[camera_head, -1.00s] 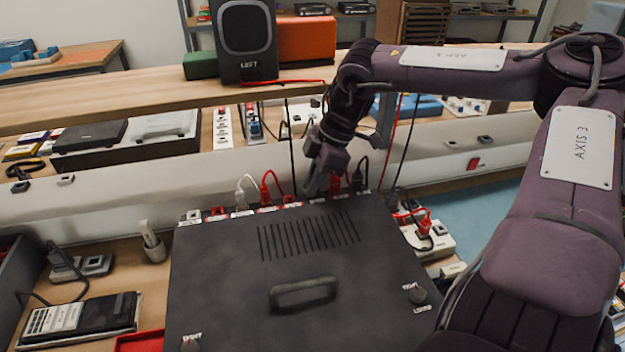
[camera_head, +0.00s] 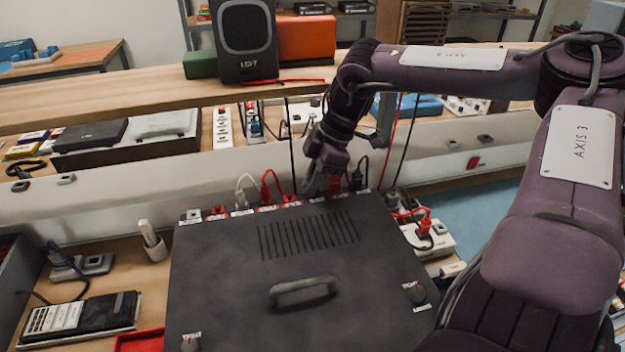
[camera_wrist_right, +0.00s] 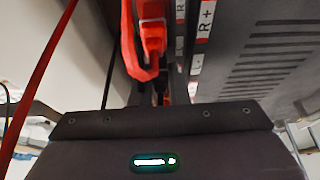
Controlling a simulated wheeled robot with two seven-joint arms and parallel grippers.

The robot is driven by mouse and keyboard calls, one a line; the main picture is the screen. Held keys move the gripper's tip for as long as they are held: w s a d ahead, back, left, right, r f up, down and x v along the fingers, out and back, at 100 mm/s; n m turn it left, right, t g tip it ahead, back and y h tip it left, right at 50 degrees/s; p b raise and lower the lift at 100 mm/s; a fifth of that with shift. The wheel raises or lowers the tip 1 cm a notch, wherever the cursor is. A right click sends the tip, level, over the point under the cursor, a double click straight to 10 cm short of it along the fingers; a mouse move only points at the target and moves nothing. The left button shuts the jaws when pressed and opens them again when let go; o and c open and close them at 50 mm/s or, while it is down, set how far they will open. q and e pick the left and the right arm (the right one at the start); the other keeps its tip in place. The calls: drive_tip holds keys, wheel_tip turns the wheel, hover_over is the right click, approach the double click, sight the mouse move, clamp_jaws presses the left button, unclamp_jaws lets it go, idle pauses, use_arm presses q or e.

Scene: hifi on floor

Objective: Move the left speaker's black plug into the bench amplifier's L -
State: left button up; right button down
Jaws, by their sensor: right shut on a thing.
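The left speaker (camera_head: 247,35) stands on the wooden shelf, with a thin black cable (camera_head: 291,150) hanging below the shelf towards my right gripper. The dark amplifier (camera_head: 225,300) has a row of labelled sockets and plugs along its far edge. My right gripper (camera_head: 313,188) points down at this row, between a red socket (camera_head: 291,198) and a red plug (camera_head: 336,184). It is shut on the black plug, which the fingers hide. I cannot tell whether the plug is seated. The right wrist view shows a red plug (camera_wrist_right: 153,32) by the R+ label (camera_wrist_right: 206,18). My left gripper is out of view.
A black plug (camera_head: 358,178) stands right of the gripper; a white plug (camera_head: 241,198) and another red plug (camera_head: 267,190) stand to its left. A white block with a red plug (camera_head: 425,228) lies right of the amplifier. A handle (camera_head: 303,292) rises from its top.

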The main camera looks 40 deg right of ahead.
idle(0.4)
drive_tip(key=c, duration=1.3)
unclamp_jaws()
drive_tip(key=p+v, duration=0.1)
drive_tip(key=v, duration=0.3)
drive_tip(key=a+p+v, duration=0.1)
drive_tip(key=p+v, duration=0.1)
drive_tip(key=v, duration=0.2)
drive_tip(key=w+p+v, duration=0.1)
drive_tip(key=p+v, duration=0.1)
drive_tip(key=v, duration=0.2)
drive_tip(key=shift+s+a+r, duration=0.1)
drive_tip(key=shift+a+r, duration=0.15)
drive_tip(key=shift+r, duration=0.25)
drive_tip(key=shift+f, duration=0.1)
